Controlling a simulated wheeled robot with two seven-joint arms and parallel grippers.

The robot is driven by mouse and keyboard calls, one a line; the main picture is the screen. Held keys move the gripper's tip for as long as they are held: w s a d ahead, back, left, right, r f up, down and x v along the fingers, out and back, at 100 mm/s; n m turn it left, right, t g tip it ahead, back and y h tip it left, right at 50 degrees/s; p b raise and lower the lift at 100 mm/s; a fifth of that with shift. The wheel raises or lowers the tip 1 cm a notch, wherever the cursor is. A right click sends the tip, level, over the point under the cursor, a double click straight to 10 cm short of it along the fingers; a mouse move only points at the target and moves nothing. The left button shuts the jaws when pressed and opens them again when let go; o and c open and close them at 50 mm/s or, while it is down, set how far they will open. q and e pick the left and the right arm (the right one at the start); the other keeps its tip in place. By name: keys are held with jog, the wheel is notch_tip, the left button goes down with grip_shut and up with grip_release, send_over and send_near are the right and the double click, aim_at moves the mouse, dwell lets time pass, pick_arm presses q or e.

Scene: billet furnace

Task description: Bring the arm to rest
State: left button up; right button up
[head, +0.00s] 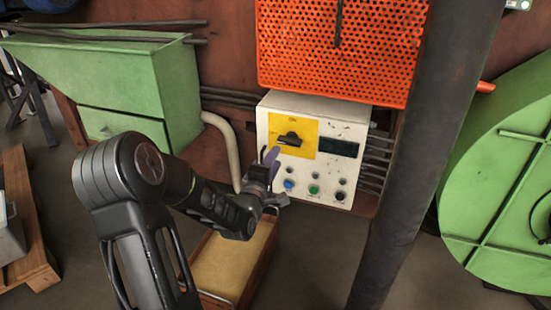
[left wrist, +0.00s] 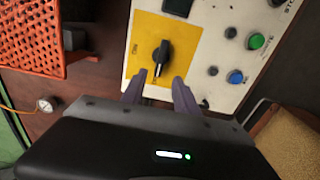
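My left gripper (head: 276,174) is in front of the white control box (head: 344,118), near its left side. In the left wrist view, the two fingers of the left gripper (left wrist: 158,88) stand apart with nothing between them. Beyond the fingertips is a black rotary knob (head: 289,139) on a yellow plate (head: 310,148); the knob also shows in the left wrist view (left wrist: 161,55). The fingers appear clear of the knob. My right gripper is not in view.
Buttons, including a blue one (head: 289,184) and a green one (head: 314,189), sit low on the box. An orange perforated guard (head: 385,50) is above. A dark pillar (head: 425,150) stands right. A sand-coloured tray (head: 205,300) is below my arm. A green cabinet (head: 130,75) stands left.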

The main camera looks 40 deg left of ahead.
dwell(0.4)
pick_arm(q)
jog(key=s+d+f+m+g+h, duration=0.2)
jog(key=s+d+f+m+g, duration=0.25)
jog(key=f, duration=0.65)
jog(key=s+d+f+m+g+h, duration=0.1)
jog(key=d+f+m+g+h, duration=0.2)
jog(key=d+f+m, duration=0.6)
jog(key=s+d+f+m+g+h, duration=0.2)
jog(key=s+d+f+g, duration=0.1)
jog(key=s+d+f, duration=0.5)
jog(key=s+d+f+m+g+h, duration=0.1)
jog(key=s+d+f+m+g, duration=0.15)
jog(key=s+d, duration=0.55)
jog(key=s+d+f+m+g+h, duration=0.25)
jog(key=s+d+f, duration=0.35)
jog(key=d, duration=0.4)
notch_tip(320, 180, up, 24)
jog(key=p, duration=2.4)
jog(key=shift+s+d+g, duration=0.3)
jog(key=shift+g, duration=0.05)
jog(key=shift+y, duration=0.25)
